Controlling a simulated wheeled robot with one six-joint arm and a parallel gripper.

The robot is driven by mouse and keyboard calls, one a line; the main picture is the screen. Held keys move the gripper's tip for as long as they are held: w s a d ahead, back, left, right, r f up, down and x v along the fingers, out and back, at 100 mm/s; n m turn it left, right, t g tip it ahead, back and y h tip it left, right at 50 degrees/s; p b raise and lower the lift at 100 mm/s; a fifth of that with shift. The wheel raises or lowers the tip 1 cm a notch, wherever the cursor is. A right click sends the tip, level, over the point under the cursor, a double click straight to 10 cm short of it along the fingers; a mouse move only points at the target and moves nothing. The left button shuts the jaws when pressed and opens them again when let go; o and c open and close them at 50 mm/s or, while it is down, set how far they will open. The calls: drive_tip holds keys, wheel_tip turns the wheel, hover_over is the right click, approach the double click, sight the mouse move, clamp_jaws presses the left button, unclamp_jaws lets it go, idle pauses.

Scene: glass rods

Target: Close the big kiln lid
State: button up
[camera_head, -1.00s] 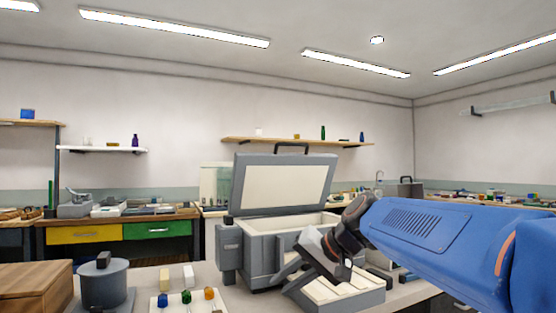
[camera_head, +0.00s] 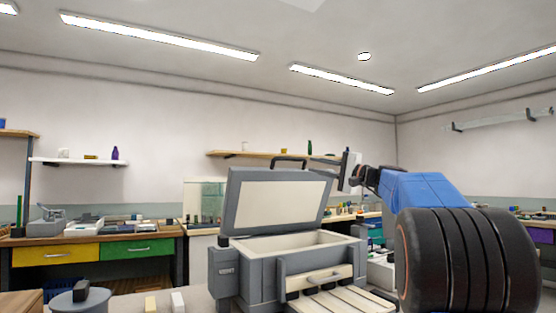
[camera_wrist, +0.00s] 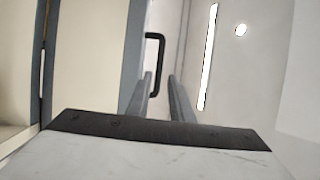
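The big kiln (camera_head: 258,275) is a grey box with a cream inside, standing on the bench. Its lid (camera_head: 275,203) is up, leaning slightly back, cream inner face toward me. A black loop handle (camera_head: 290,160) sits on the lid's top edge. My gripper (camera_head: 348,170) is raised at the right of the lid, close to its upper right edge. The lid (camera_wrist: 85,65) fills the left there, and the handle (camera_wrist: 160,62) shows just beyond the fingertips.
In front of the kiln is a slatted cream tray (camera_head: 335,300). A round grey pot with a dark knob (camera_head: 82,297) stands at the lower left. A wall shelf (camera_head: 225,154) runs behind the lid. A workbench with yellow and green drawers (camera_head: 135,250) is at the left.

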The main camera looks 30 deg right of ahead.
drive_tip(key=x, duration=1.7)
drive_tip(key=shift+f, duration=0.1)
clamp_jaws()
